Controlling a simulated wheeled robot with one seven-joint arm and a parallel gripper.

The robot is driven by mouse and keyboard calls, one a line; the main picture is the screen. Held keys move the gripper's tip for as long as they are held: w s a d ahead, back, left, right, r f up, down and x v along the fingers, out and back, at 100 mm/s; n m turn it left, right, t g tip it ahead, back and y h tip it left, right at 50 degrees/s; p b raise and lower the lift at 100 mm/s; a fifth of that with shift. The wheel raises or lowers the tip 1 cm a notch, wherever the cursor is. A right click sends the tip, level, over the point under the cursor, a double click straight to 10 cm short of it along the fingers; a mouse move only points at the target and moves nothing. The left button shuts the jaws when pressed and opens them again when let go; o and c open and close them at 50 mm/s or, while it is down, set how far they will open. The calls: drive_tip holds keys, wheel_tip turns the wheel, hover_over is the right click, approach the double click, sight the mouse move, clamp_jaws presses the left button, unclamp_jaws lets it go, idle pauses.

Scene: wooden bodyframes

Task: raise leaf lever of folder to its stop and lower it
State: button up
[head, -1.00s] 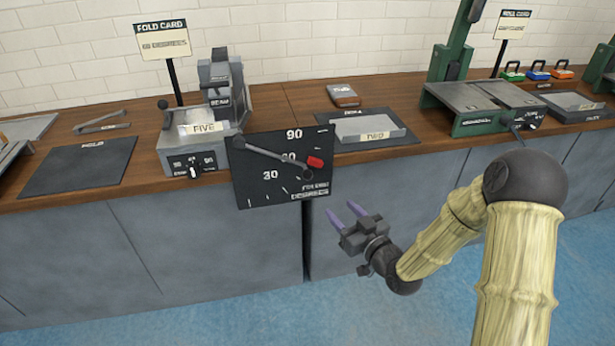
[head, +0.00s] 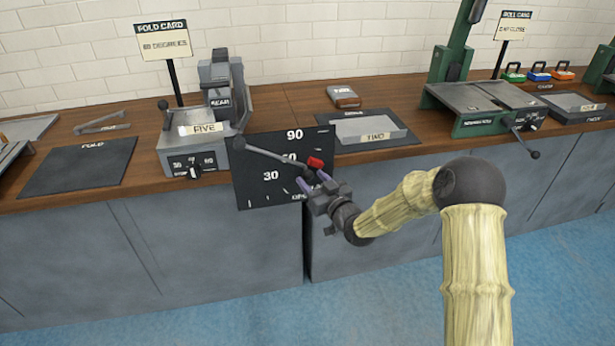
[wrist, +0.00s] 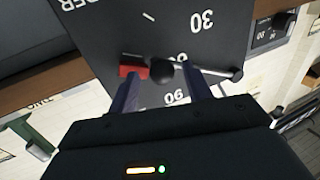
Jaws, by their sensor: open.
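The folder (head: 215,120) is a grey machine on the bench below a fold card (head: 165,42). A dark angle plate (head: 262,192) marked 30, 60 and 90 hangs at its right front. The leaf lever (head: 270,156), a grey rod, slopes down to the right across the plate. Its black ball knob shows in the wrist view (wrist: 162,72), with a red pointer (head: 315,162) beside it. My gripper (head: 314,182) is open at the lever's lower end. In the wrist view its fingers (wrist: 163,92) lie either side of the knob. Whether they touch it is unclear.
A selector knob (head: 194,170) is on the folder's front. A dark mat (head: 80,165) lies left, a grey tray (head: 370,130) right. A green machine (head: 480,110) stands further right. The floor (head: 400,300) in front is clear.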

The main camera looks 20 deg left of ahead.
drive_tip(key=shift+x, duration=1.4)
drive_tip(key=shift+s+a, duration=0.1)
clamp_jaws()
drive_tip(key=shift+f, duration=0.1)
drive_tip(key=shift+s+a+f+m+b, duration=0.2)
drive_tip(key=shift+a+f+m+b, duration=0.25)
drive_tip(key=shift+f+b, duration=0.4)
drive_tip(key=s+a+f+m+t+b, duration=0.2)
drive_tip(key=s+a+f+m+b, duration=0.2)
drive_tip(key=a+m+b, duration=0.2)
drive_tip(key=s+a+f+m+t+b, duration=0.2)
drive_tip(key=s+a+f+m+b, duration=0.1)
drive_tip(key=s+a+m+b, duration=0.2)
drive_tip(key=shift+a+f+m+b, duration=0.5)
drive_tip(key=shift+a+m, duration=0.45)
drive_tip(key=shift+a, duration=0.65)
